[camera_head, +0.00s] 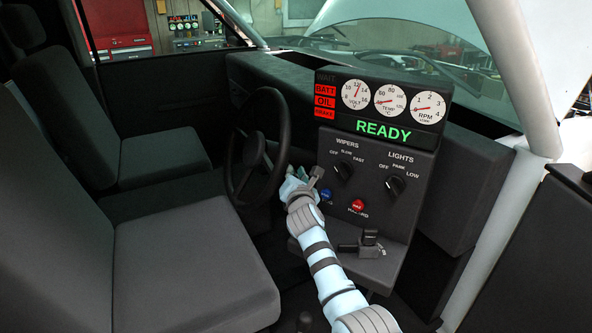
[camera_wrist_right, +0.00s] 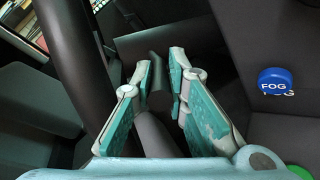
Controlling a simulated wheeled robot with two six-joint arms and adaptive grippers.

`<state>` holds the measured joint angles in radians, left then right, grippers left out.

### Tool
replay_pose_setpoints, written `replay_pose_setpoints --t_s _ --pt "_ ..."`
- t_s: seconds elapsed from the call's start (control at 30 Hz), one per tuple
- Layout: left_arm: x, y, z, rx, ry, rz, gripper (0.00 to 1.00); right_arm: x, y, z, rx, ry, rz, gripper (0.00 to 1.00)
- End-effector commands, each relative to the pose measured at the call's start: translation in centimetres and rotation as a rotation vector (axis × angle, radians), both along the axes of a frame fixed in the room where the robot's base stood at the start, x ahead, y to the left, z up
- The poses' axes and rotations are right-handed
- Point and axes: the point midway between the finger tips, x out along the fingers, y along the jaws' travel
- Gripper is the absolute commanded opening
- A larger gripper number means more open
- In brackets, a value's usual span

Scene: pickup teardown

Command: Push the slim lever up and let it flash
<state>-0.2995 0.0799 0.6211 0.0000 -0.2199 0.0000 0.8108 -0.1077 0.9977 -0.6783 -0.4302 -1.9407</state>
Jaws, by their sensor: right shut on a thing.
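The slim lever (camera_wrist_right: 157,75) is a dark stalk beside the steering wheel. In the right wrist view it runs between the fingers of my right gripper (camera_wrist_right: 163,82), which is shut on it. In the head view my right gripper (camera_head: 299,175) is at the right side of the steering wheel (camera_head: 256,155), in front of the dash panel. Most of the lever is hidden there by my gripper and wrist. My left gripper is not in view.
The dash panel (camera_head: 425,160) has wiper and light knobs, a red button (camera_head: 357,205) and a blue FOG button (camera_wrist_right: 277,80) right of my gripper. Its display reads READY (camera_head: 383,131) in green. A low lever (camera_head: 369,240) stands below. Grey seats (camera_head: 180,250) are at left.

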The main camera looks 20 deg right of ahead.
Motion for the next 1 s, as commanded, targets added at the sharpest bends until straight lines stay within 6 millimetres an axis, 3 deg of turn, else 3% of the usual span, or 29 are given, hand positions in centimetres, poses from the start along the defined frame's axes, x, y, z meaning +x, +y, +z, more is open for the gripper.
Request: replay_pose_setpoints --t_s 0.07,0.1,0.13,0.7,0.87,1.0 --pt "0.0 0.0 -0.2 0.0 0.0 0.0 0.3 0.0 0.1 -0.1 0.001 -0.003 0.002 0.0" --pt "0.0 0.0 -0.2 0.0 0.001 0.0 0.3 0.0 0.1 -0.1 0.001 -0.003 0.002 0.17" --pt "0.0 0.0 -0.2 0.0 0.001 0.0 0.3 0.0 0.1 -0.1 0.001 -0.003 0.002 0.22" --pt "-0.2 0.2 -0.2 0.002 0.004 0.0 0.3 -0.3 0.0 -0.1 -0.001 -0.002 -0.002 0.22" --pt "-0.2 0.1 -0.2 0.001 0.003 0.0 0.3 -2.3 0.4 0.1 0.0 -0.005 -0.001 0.22" --pt "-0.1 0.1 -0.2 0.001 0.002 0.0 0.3 -5.1 0.9 0.5 0.001 -0.004 0.0 0.22"
